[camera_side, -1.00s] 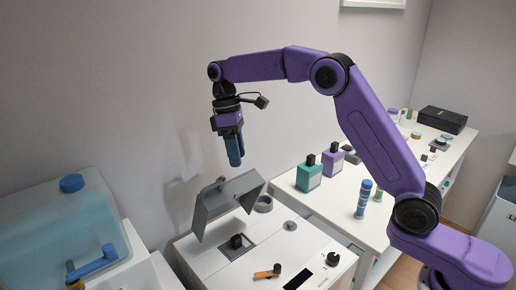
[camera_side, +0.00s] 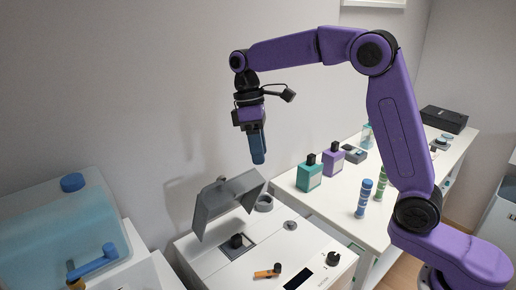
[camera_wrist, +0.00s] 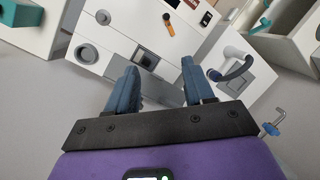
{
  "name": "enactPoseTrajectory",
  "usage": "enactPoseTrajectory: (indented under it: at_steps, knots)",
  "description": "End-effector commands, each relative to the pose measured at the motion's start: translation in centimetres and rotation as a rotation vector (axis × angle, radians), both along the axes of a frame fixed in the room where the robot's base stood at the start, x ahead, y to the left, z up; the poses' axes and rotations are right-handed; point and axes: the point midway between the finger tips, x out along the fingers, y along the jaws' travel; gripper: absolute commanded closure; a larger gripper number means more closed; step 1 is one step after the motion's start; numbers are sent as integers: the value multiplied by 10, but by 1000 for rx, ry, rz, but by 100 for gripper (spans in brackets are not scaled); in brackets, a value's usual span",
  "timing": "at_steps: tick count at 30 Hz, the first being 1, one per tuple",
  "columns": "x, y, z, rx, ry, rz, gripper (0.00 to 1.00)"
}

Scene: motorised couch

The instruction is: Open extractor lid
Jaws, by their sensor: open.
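The extractor is a white box (camera_side: 215,268) at the bottom centre of the side view. Its grey lid (camera_side: 228,205) stands raised and tilted, clear of the dark square recess with a black knob (camera_side: 237,241). My gripper (camera_side: 258,157) hangs above and to the right of the lid, apart from it, with blue fingers pointing down. In the wrist view my gripper (camera_wrist: 160,80) has its two fingers spread with nothing between them. The extractor's white top (camera_wrist: 125,25) shows beyond them there; the lid is hard to make out in that view.
An orange lever (camera_side: 267,272) and a dark dial (camera_side: 332,258) sit on the extractor's top. A translucent blue tank (camera_side: 60,230) stands at left. Teal (camera_side: 309,175) and purple (camera_side: 333,160) bottles and striped cylinders stand on the white table at right. The air around my gripper is free.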

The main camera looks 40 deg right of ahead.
Motion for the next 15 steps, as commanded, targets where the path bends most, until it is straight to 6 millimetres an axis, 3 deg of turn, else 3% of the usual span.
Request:
enactPoseTrajectory:
  at_steps: [1, 4, 13, 15]
  knots:
    - [0, 0, 1, 0, 0, 0, 66]
    - [1, 0, 7, 1, -2, 0, 99]
    - [1, 0, 53, 1, -4, 1, 100]
    - [5, 7, 44, 19, -26, 4, 100]
